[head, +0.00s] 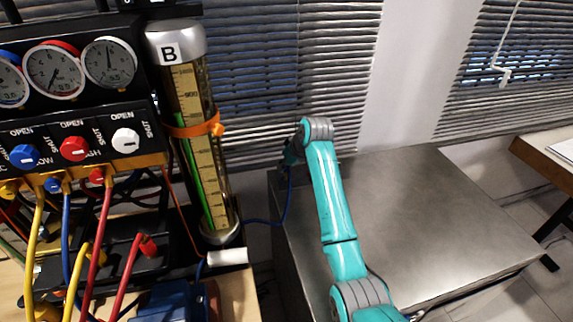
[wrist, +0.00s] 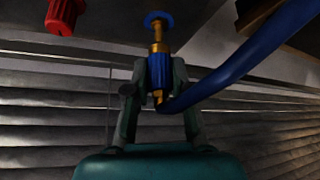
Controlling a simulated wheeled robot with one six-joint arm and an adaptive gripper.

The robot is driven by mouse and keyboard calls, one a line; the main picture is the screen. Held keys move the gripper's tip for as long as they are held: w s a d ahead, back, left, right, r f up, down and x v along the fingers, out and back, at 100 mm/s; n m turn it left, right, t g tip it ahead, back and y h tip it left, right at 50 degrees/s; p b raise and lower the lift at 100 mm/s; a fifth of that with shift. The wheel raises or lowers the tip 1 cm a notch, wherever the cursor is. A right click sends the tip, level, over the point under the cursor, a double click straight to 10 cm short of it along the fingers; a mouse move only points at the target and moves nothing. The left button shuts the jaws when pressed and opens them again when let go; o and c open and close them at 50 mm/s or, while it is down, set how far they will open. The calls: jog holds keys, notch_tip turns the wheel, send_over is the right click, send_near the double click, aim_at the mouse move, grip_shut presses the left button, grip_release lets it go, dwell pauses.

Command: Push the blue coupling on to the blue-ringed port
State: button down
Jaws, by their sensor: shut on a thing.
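In the wrist view, my gripper (wrist: 160,88) is shut on the blue coupling (wrist: 159,70), a ribbed blue sleeve with brass ends. A blue hose (wrist: 235,70) bends off from its lower end to the right. Beyond the coupling is a blue ring (wrist: 158,17) with brass below it, in line with the coupling. I cannot tell whether the coupling touches the port or a gap is left. In the head view, my gripper (head: 290,157) is small, partly behind my arm, with the blue hose (head: 289,195) hanging from it. The coupling is not clear there.
A red fitting (wrist: 62,14) is at the wrist view's upper left. In the head view, the gauge panel (head: 75,105), coloured hoses and a sight tube (head: 197,130) marked B stand left of my arm. A bare metal cabinet top (head: 440,210) lies right of it. Blinds hang behind.

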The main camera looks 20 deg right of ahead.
jog(key=shift+f, duration=1.45)
dwell(1.0)
jog(key=c, duration=1.2)
grip_release()
jog(key=shift+o, duration=0.5)
jog(key=o, duration=0.5)
jog(key=shift+r, duration=0.1)
